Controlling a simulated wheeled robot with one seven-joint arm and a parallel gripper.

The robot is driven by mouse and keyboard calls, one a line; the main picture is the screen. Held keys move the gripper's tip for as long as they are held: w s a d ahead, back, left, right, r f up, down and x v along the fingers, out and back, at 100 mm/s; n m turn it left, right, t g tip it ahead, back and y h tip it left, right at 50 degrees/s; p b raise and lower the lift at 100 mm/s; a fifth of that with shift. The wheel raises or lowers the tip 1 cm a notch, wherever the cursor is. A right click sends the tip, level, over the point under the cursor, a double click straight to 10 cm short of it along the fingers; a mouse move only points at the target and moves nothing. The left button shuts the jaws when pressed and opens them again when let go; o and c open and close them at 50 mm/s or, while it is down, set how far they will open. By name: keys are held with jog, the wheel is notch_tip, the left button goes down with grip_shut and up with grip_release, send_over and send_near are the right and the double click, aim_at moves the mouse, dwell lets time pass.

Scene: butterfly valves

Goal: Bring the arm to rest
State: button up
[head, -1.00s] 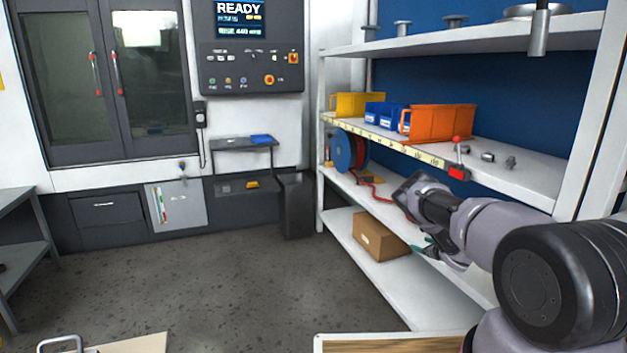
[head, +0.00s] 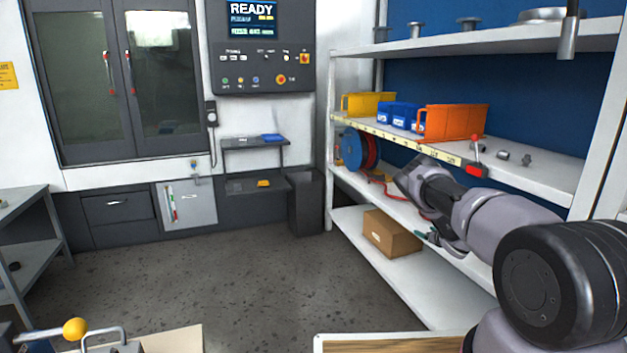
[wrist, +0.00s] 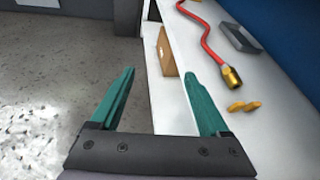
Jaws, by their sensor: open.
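My gripper (wrist: 162,98) is open in the wrist view, with its two green fingers apart and nothing between them. It points down over the front edge of the white shelf unit (wrist: 172,100), with grey floor below on the left. In the head view my arm reaches in from the right, and my gripper (head: 428,238) shows only partly beside the shelf unit, near its middle and lower boards. The rest of the gripper is hidden behind the wrist.
A red hose (wrist: 208,38) with a brass end, a grey block (wrist: 240,38) and a small yellow part (wrist: 244,106) lie on the shelf near my gripper. A cardboard box (head: 391,233) stands on the lower board. A yellow-knobbed lever (head: 75,328) is at the lower left. The middle floor is clear.

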jog(key=w+d+r+m+h, duration=0.1)
jog(key=d+r+m+h, duration=0.2)
jog(key=r+m, duration=0.55)
jog(key=w+d+r+m+h, duration=0.1)
jog(key=d+r+m+h, duration=0.25)
jog(key=r, duration=0.95)
jog(key=s+a+r+m+g, duration=0.1)
jog(key=s+a+r+m, duration=0.1)
jog(key=s+r+m, duration=0.5)
jog(key=s+a+r+m+g, duration=0.25)
jog(key=r+m, duration=0.55)
jog(key=r, duration=0.6)
jog(key=s+a+r+m+y, duration=0.1)
jog(key=s+a+r+m, duration=0.25)
jog(key=s, duration=0.35)
jog(key=s+a+r+m+g+y, duration=0.1)
jog(key=s+a+r+m, duration=0.3)
jog(key=s, duration=0.3)
jog(key=s+a+r+m+y, duration=0.2)
jog(key=s+a+r, duration=0.25)
jog(key=s, duration=0.25)
jog(key=s+a+m+g+y, duration=0.1)
jog(key=s+a+m, duration=0.2)
jog(key=s, duration=0.9)
jog(key=s+a+m+g+y, duration=0.1)
jog(key=s+a+m, duration=0.2)
jog(key=s+a, duration=0.6)
jog(key=s, duration=0.4)
jog(key=shift+s+m+y, duration=0.3)
jog(key=shift+m+y, duration=0.05)
